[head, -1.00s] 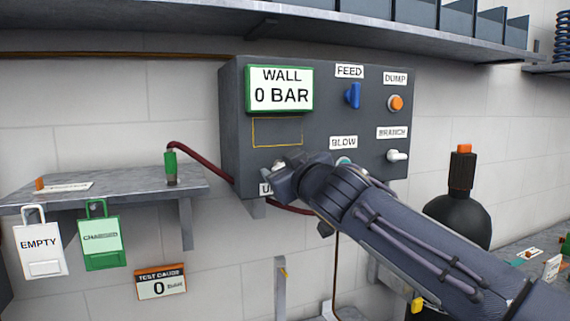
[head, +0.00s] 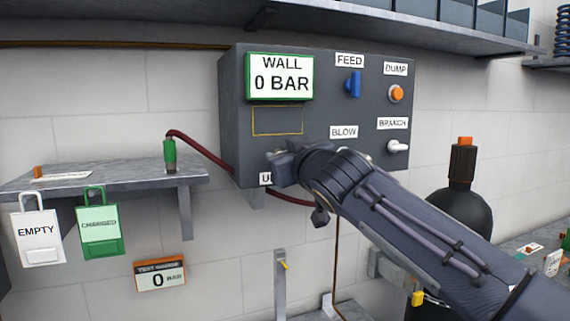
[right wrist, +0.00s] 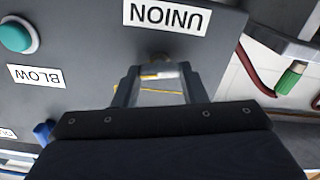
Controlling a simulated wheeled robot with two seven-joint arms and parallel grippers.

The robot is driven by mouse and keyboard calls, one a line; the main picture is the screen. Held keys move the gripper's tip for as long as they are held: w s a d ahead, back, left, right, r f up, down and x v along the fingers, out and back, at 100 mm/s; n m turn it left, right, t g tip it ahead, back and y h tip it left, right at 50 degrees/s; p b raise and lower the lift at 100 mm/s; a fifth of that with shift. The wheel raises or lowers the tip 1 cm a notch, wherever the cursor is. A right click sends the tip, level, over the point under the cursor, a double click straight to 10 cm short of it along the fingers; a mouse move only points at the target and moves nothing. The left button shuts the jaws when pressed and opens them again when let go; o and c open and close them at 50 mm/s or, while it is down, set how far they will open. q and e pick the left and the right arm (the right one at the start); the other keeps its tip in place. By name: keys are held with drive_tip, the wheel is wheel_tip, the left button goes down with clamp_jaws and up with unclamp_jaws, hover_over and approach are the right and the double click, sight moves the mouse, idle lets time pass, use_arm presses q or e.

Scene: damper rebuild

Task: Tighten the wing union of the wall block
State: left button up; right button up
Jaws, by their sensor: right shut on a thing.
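The wall block (head: 330,105) is a dark box on the wall, and its green-framed screen (head: 280,78) reads "WALL 0 BAR". My right gripper (head: 278,168) is at the block's lower left, over the partly covered UNION label. In the right wrist view the gripper (right wrist: 158,74) is shut on the wing union (right wrist: 160,67), just below the upside-down UNION label (right wrist: 167,15). Only a small pale metal part of the union shows between the fingers. The fingers and wrist hide it in the head view. My left gripper is not in view.
The block carries a blue FEED handle (head: 353,84), an orange DUMP button (head: 396,93) and a white BRANCH lever (head: 398,146). A red hose (head: 205,150) with a green fitting (head: 170,154) runs to the left shelf (head: 140,178). A dark bottle (head: 462,212) stands at right.

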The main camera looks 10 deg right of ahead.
drive_tip(key=shift+f+m+b, duration=0.1)
drive_tip(key=shift+m+b, duration=1.6)
drive_tip(key=shift+m, duration=0.3)
drive_tip(key=shift+d, duration=0.1)
drive_tip(key=o, duration=1)
